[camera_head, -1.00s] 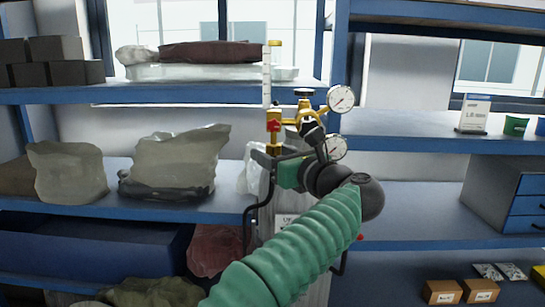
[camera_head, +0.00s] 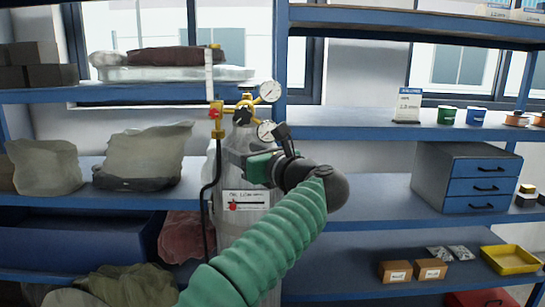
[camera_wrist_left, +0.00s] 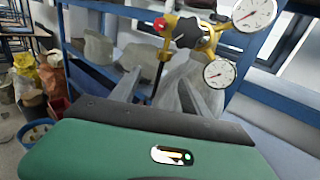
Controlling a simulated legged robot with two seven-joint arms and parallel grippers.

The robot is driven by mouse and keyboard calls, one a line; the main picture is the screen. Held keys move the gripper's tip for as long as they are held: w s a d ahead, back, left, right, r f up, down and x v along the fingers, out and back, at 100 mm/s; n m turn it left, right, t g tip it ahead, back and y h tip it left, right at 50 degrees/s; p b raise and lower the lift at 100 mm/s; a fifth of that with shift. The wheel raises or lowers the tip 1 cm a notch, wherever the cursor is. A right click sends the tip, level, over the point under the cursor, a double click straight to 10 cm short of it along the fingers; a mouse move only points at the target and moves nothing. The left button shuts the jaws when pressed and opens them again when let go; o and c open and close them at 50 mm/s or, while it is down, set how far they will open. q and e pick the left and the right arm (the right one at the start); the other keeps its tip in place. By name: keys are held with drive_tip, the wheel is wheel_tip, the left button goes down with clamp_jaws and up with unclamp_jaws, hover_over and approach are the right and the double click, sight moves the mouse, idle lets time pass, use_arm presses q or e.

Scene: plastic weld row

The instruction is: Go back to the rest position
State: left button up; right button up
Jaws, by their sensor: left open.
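My left gripper (camera_head: 246,162) shows in the head view at the end of my green ribbed arm, in front of the grey gas cylinder (camera_head: 240,215). The fingers are mostly hidden there. In the left wrist view the two fingers of my left gripper (camera_wrist_left: 160,92) stand apart with nothing held between them. The brass regulator (camera_head: 243,105) with two white gauges is beyond and above the gripper. It also shows in the left wrist view (camera_wrist_left: 190,38), past the fingers. My right gripper is in neither view.
Blue shelves (camera_head: 370,132) stand behind the cylinder. They carry pale sacks (camera_head: 145,157), a blue drawer unit (camera_head: 478,185), small cardboard boxes (camera_head: 395,272) and a yellow tray (camera_head: 511,259). A black hose (camera_head: 206,195) hangs at the cylinder's left side.

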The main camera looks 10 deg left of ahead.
use_arm(q)
drive_tip(key=w+d+m+t+h+p, duration=0.45)
drive_tip(key=d+m+t+h, duration=0.5)
drive_tip(key=m, duration=0.95)
drive_tip(key=s+d+f+m+g+h+p, duration=0.1)
drive_tip(key=d+f+m+g+h, duration=0.1)
drive_tip(key=f+m, duration=0.5)
drive_tip(key=s+d+f+m+g+h+p, duration=0.1)
drive_tip(key=s+d+f+m+g+h, duration=0.15)
drive_tip(key=f+m, duration=0.45)
drive_tip(key=s+a+f+m+g+p, duration=0.1)
drive_tip(key=s+a+f+m+g, duration=0.25)
drive_tip(key=s+f, duration=0.45)
drive_tip(key=s+a+f+m+g+p, duration=0.15)
drive_tip(key=s+f+m+g, duration=0.3)
drive_tip(key=f, duration=0.55)
drive_tip(key=s+a+f+m+g, duration=0.2)
drive_tip(key=s+f, duration=0.3)
drive_tip(key=s, duration=0.5)
drive_tip(key=s+a+f+m+g, duration=0.3)
drive_tip(key=s+f, duration=0.2)
drive_tip(key=s, duration=0.5)
drive_tip(key=shift+g, duration=0.4)
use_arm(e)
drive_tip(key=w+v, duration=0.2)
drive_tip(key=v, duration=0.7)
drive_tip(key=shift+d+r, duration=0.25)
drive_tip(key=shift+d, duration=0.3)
